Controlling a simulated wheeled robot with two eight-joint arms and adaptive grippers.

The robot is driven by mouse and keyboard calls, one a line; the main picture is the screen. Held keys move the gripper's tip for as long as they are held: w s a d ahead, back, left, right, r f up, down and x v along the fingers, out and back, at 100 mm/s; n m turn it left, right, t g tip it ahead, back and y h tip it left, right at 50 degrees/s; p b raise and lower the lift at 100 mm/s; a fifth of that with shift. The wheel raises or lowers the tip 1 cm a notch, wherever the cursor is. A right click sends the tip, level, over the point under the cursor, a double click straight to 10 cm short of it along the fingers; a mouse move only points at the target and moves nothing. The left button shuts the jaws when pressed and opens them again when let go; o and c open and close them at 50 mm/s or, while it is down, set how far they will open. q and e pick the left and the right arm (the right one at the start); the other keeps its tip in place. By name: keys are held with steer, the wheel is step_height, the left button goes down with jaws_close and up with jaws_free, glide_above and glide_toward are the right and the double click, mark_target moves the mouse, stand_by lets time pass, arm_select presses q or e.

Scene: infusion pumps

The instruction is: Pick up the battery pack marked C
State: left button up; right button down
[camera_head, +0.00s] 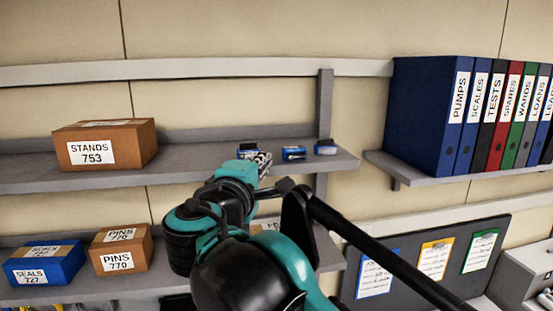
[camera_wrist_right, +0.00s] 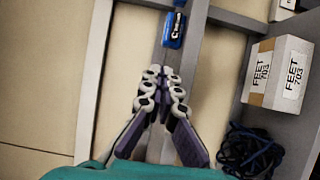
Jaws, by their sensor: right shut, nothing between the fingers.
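Three small blue packs with dark parts stand on the upper grey shelf (camera_head: 200,174) in the head view: a left one (camera_head: 247,151), a middle one (camera_head: 293,153) and a right one (camera_head: 326,147). Their markings are too small to read there. In the right wrist view, a blue battery pack marked C (camera_wrist_right: 175,28) lies beyond my fingertips, with a gap between. I cannot tell for sure which of the three it is. My right gripper (camera_head: 264,158) is shut and empty, close to the left pack in the head view; its fingers show in the wrist view (camera_wrist_right: 164,71). My left gripper is out of view.
A brown STANDS box (camera_head: 105,144) stands at left on the upper shelf. A grey upright (camera_head: 325,100) rises behind the right pack. Binders (camera_head: 430,115) fill a shelf at right. A FEET box (camera_wrist_right: 277,73) shows at right.

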mark_target(294, 150)
steer(key=p+x, duration=0.1)
steer(key=x, duration=0.6)
steer(key=shift+w+d, duration=0.1)
steer(key=shift+w, duration=0.25)
steer(key=shift+w+p, duration=0.25)
steer(key=shift+p, duration=0.1)
steer(key=shift+w+d, duration=0.1)
steer(key=shift+d, duration=0.35)
steer(key=s+d, duration=0.3)
steer(key=shift+d, duration=0.3)
steer(key=shift+w+a, duration=0.2)
steer(key=shift+a, duration=0.05)
